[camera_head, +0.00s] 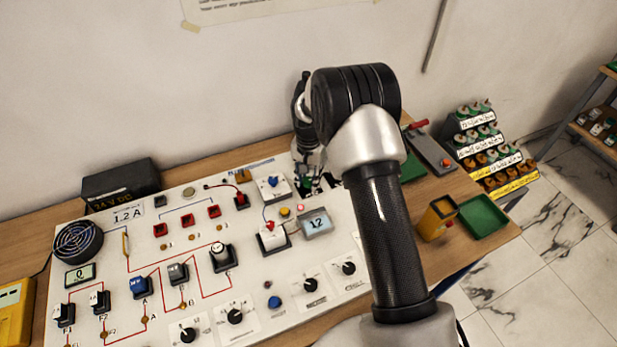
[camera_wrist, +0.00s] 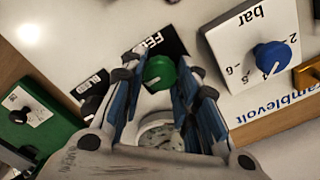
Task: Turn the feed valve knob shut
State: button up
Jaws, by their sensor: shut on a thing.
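The feed valve knob (camera_wrist: 159,72) is green with a white pointer mark and sits on a black plate whose label is partly hidden. My gripper (camera_wrist: 161,82) has one finger on each side of it and is shut on it. In the head view my gripper (camera_head: 309,160) reaches down at the back right of the white panel, partly behind my arm, and the knob is hard to make out there. A round dial gauge (camera_wrist: 160,132) shows between the fingers, partly covered by them.
A black bleed knob (camera_wrist: 92,105) is close to the feed knob, beside my finger. A blue knob (camera_wrist: 271,57) sits on a white bar-scale plate on the other side. A green box (camera_wrist: 39,120) stands nearby.

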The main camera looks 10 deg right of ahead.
aim_at(308, 180)
dwell(0.3)
jog(key=o, duration=1.1)
notch_tip(308, 180, up, 12)
dwell(0.4)
